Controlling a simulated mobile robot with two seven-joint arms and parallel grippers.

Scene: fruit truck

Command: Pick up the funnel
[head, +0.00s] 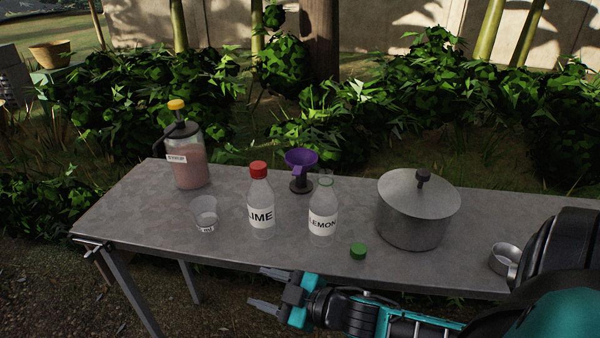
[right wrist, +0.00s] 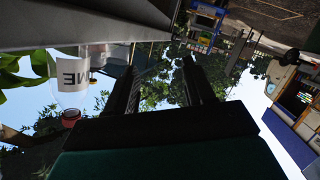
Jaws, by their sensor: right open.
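The purple funnel (head: 300,160) stands in a dark holder (head: 301,186) at the back of the table, between and behind the lime bottle (head: 260,205) and the lemon bottle (head: 323,207). My right gripper (head: 262,288) is open and empty at the front edge of the table, well short of the funnel. In the right wrist view its two dark fingers (right wrist: 165,85) are spread with nothing between them. That view shows the lime bottle (right wrist: 72,85) upside down at the left, and no funnel. My left gripper is not in view.
The grey table (head: 150,215) also holds a jug of pink liquid (head: 187,160), a clear cup (head: 205,212), a green cap (head: 358,251), a lidded metal pot (head: 412,220) and a small metal cup (head: 503,259). Bushes stand behind it. The bottles stand in front of the funnel.

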